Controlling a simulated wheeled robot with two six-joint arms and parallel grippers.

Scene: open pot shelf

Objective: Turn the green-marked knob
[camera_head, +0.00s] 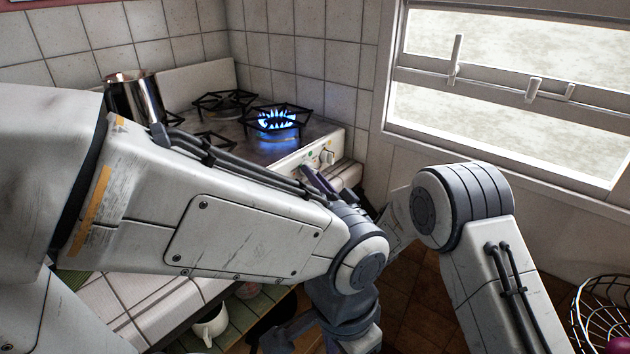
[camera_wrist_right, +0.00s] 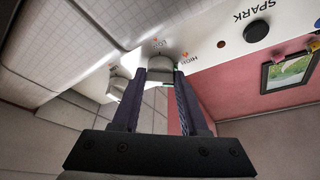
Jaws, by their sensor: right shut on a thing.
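In the right wrist view a pale knob (camera_wrist_right: 160,66) on the white stove panel sits between the fingertips of my right gripper (camera_wrist_right: 161,80), which is shut on it. A small bit of green shows at the knob's edge. In the head view my right gripper (camera_head: 316,180) reaches the stove's front panel, and its wrist is partly hidden behind my left arm. A second pale knob (camera_wrist_right: 118,86) is free beside the held one; a white knob also shows in the head view (camera_head: 327,157). My left arm crosses the head view; its gripper, low down, is unclear.
A burner (camera_head: 277,121) at the right of the stove has a blue flame. A steel pot (camera_head: 135,96) stands at the stove's left. A black button (camera_wrist_right: 257,31) marked SPARK is on the panel.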

